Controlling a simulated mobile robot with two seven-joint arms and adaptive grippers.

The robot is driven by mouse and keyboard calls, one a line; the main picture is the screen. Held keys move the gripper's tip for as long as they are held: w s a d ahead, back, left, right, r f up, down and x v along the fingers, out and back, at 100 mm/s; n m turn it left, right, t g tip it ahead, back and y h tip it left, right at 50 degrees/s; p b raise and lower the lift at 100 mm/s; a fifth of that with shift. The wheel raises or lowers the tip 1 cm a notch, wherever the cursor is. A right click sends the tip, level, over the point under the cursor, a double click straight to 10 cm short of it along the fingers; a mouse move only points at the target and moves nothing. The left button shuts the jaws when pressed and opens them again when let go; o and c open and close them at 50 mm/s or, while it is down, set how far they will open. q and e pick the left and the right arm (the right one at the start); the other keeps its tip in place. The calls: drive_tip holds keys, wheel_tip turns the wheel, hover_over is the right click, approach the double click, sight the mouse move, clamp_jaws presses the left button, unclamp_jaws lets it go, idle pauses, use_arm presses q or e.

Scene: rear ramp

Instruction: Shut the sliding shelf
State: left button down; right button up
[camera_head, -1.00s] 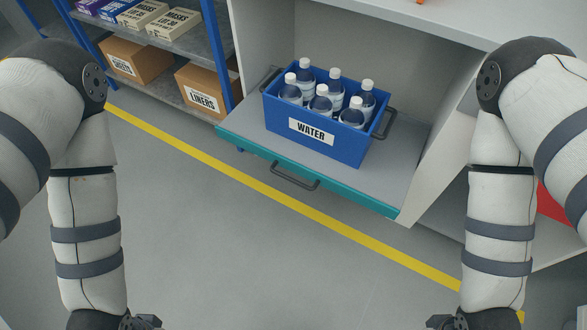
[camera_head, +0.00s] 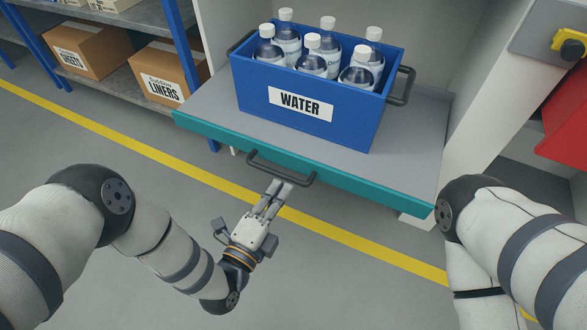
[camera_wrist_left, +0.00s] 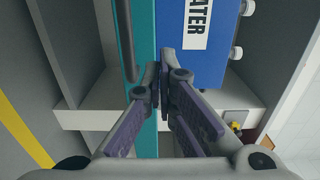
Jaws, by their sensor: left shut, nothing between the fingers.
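The sliding shelf (camera_head: 330,184) is pulled out of its white cabinet, with a grey top, a teal front edge and a dark bar handle (camera_head: 281,171). A blue WATER crate (camera_head: 345,125) of several bottles stands on it. My left gripper (camera_head: 281,186) is shut and empty, close in front of the handle in the head view; I cannot tell whether it touches. In the left wrist view, the fingertips (camera_wrist_left: 158,75) show against the teal front (camera_wrist_left: 143,40), beside the handle (camera_wrist_left: 126,40) and the blue crate (camera_wrist_left: 190,65). My right gripper is out of view.
A rack with blue posts holds a SHEETS box (camera_head: 83,49) and a LINERS box (camera_head: 165,75) at left. The cabinet's side wall (camera_head: 490,110) stands right of the shelf. A yellow line (camera_head: 130,146) crosses the clear grey floor.

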sight(292, 179)
use_arm(q)
drive_tip(key=b+x, duration=0.2)
drive_tip(key=x, duration=0.4)
drive_tip(key=shift+w+d+f, duration=0.1)
drive_tip(key=shift+w+f, duration=0.05)
drive_tip(key=shift+f, duration=0.05)
drive_tip(key=shift+w+d+r, duration=0.15)
drive_tip(key=shift+w+d, duration=0.15)
drive_tip(key=shift+w, duration=0.25)
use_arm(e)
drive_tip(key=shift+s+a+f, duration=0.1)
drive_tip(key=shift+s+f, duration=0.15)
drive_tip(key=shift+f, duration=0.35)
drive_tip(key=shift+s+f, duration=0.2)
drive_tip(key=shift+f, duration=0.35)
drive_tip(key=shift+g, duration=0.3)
